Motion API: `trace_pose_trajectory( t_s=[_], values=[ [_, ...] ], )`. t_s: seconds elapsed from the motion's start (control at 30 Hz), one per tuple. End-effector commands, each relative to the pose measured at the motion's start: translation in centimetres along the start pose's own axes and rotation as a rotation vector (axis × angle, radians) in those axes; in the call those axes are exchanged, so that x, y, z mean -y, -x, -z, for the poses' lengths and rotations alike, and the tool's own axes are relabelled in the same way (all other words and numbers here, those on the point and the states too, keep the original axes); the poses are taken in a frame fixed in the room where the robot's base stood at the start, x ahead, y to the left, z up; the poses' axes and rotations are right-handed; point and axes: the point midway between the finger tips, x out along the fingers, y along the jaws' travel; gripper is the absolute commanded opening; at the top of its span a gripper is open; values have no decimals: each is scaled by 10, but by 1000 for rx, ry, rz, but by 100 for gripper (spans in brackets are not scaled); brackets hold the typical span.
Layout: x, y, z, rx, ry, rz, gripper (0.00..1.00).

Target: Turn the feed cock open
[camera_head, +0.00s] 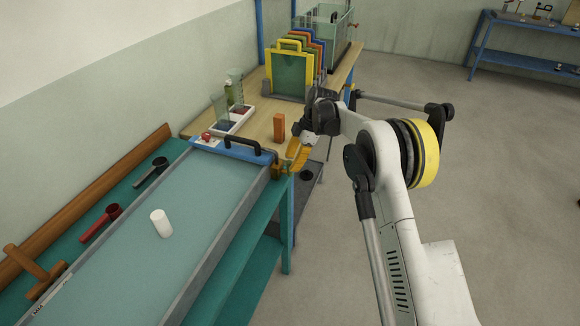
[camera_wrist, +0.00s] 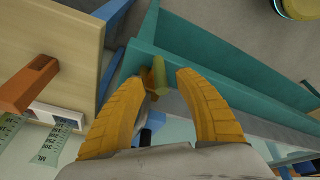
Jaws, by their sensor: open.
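The feed cock shows in the wrist view as a small brass fitting with an olive-yellow lever (camera_wrist: 159,76), beside the teal frame. My gripper (camera_wrist: 163,80) is open, with its two ribbed yellow fingers on either side of the lever. I see a gap on the right of the lever; on the left I cannot tell whether the finger touches. In the head view my gripper (camera_head: 294,158) is at the near right corner of the wooden bench, by the flume's end. There the cock is mostly hidden by the fingers.
The flume (camera_head: 172,222) has a blue end piece with a black handle (camera_head: 243,144) close to my gripper. An orange block (camera_head: 279,127) stands on the wooden bench (camera_head: 262,113). Open floor lies to the right.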

Motion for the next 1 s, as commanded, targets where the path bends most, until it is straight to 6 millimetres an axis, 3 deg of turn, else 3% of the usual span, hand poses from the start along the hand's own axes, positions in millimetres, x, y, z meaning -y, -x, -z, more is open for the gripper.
trace_pose_trajectory(
  t_s=[0.2, 0.4, 0.87, 1.0],
  values=[
    [0, 51, 0, 0, -1, 0, 39],
    [0, 82, 0, 0, 0, 1, 39],
    [1, 92, 0, 1, -4, -1, 39],
    [10, 117, 3, 18, -76, -25, 39]
  ],
)
